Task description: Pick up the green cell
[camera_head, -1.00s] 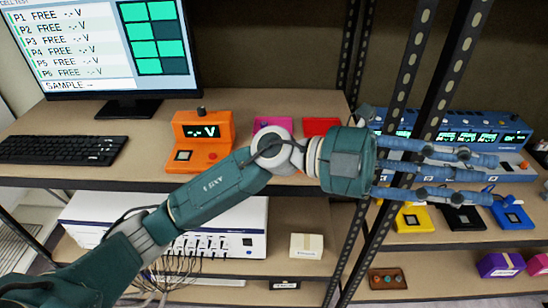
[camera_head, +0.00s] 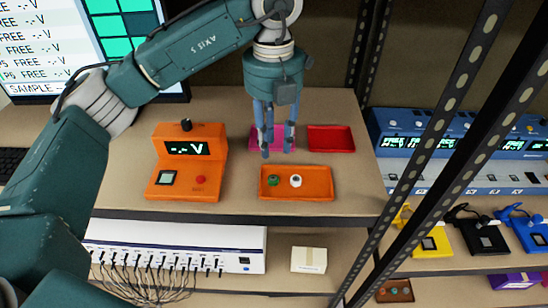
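The green cell (camera_head: 273,180) is a small round green piece standing in the left part of an orange tray (camera_head: 325,192) on the bench. A white cell (camera_head: 295,181) stands to its right in the same tray. My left gripper (camera_head: 278,153) points down with its blue fingers apart and nothing between them. Its fingertips appear just behind and above the tray, in front of the pink tray in the picture; their exact height is hard to tell. My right gripper is not in view.
An orange meter (camera_head: 188,163) stands left of the tray. Behind are a pink tray (camera_head: 256,143), partly hidden by the fingers, and an empty red tray (camera_head: 331,139). Perforated shelf posts (camera_head: 440,125) rise at right, before blue instruments (camera_head: 455,130). A monitor (camera_head: 60,60) stands at left.

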